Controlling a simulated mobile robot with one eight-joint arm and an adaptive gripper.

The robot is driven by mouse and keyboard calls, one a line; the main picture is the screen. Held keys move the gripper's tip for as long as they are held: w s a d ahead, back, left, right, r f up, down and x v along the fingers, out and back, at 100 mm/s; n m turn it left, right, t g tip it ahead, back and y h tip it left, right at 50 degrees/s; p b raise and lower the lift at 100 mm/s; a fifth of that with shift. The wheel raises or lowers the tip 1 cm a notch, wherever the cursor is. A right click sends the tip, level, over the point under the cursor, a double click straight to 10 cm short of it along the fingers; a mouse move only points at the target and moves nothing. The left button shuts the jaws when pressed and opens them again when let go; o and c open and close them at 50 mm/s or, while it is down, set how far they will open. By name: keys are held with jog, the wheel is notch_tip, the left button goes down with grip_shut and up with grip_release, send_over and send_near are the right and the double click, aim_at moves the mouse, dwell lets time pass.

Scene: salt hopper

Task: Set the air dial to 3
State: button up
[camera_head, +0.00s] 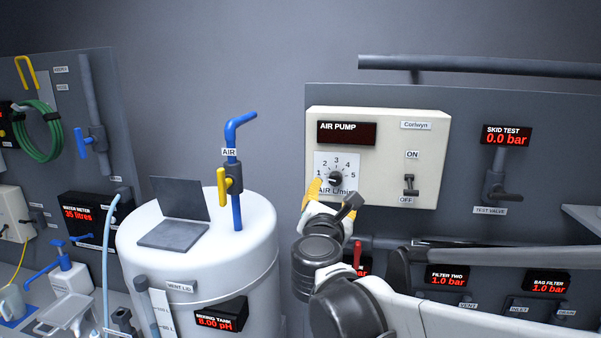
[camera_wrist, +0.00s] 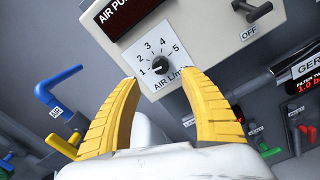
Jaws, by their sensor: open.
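The air dial (camera_head: 335,181) is a small black knob on a white plate marked 1 to 5, on the cream air pump box (camera_head: 381,125). In the wrist view the dial (camera_wrist: 160,66) sits just beyond my yellow fingertips. Its pale pointer mark seems to lie toward the 1, but it is too small to be sure. My gripper (camera_wrist: 159,82) is open and empty, its fingers spread to either side below the dial, apparently not touching it. In the head view my gripper (camera_head: 318,192) is at the plate's lower left, with one finger hard to see.
A toggle switch (camera_head: 409,185) stands right of the dial between ON and OFF. The air pump display (camera_head: 347,133) shows no number.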

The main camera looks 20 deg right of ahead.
aim_at(335, 180)
jog(key=x, duration=0.9)
jog(key=shift+s, duration=0.1)
grip_shut()
